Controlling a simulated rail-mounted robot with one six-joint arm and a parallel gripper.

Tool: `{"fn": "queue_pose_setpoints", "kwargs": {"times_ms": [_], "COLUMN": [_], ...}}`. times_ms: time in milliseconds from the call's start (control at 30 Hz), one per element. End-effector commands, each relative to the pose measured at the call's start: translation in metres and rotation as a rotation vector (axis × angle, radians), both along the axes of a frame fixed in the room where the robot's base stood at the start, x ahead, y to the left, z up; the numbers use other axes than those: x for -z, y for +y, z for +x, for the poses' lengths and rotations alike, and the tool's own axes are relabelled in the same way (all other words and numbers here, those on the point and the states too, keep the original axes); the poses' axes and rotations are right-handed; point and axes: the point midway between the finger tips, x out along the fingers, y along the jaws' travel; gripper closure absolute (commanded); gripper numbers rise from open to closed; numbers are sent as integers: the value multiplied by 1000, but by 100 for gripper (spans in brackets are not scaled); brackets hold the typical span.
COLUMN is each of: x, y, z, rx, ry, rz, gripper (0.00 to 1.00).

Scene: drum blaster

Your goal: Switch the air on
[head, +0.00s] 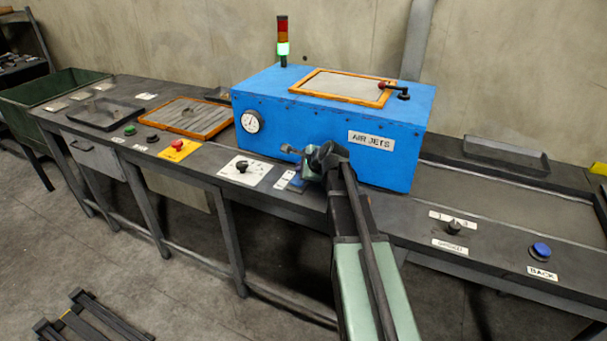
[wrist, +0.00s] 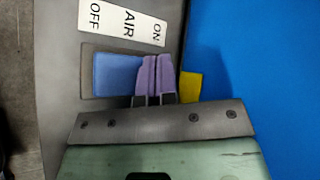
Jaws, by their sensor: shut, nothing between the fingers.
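The air switch shows in the wrist view as a flat blue piece (wrist: 116,75) set in a dark plate, beside the white label (wrist: 124,22) reading ON, AIR and OFF. The blue shows on the OFF side. A yellow patch (wrist: 190,86) shows on the ON side. My gripper (wrist: 156,60) is shut and empty, its purple fingertips between the blue and the yellow. They cover the middle of the switch, and I cannot tell whether they touch it.
The blue AIR JETS box (head: 330,125) stands close behind my gripper, with a gauge (head: 251,121) and a lamp stack (head: 283,45) lit green. A knob on a white plate (head: 243,168) and a red button (head: 178,145) lie to the left. A blue button (head: 541,250) lies right.

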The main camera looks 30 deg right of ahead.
Motion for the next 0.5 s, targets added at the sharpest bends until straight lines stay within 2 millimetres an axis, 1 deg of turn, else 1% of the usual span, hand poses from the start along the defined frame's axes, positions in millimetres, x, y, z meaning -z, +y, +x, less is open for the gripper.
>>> {"fn": "queue_pose_setpoints", "kwargs": {"times_ms": [300, 500], "x": [-1, -12], "y": [0, 1], "z": [0, -1], "rx": [0, 0], "ry": [0, 0], "rz": [0, 0], "gripper": [100, 100]}}
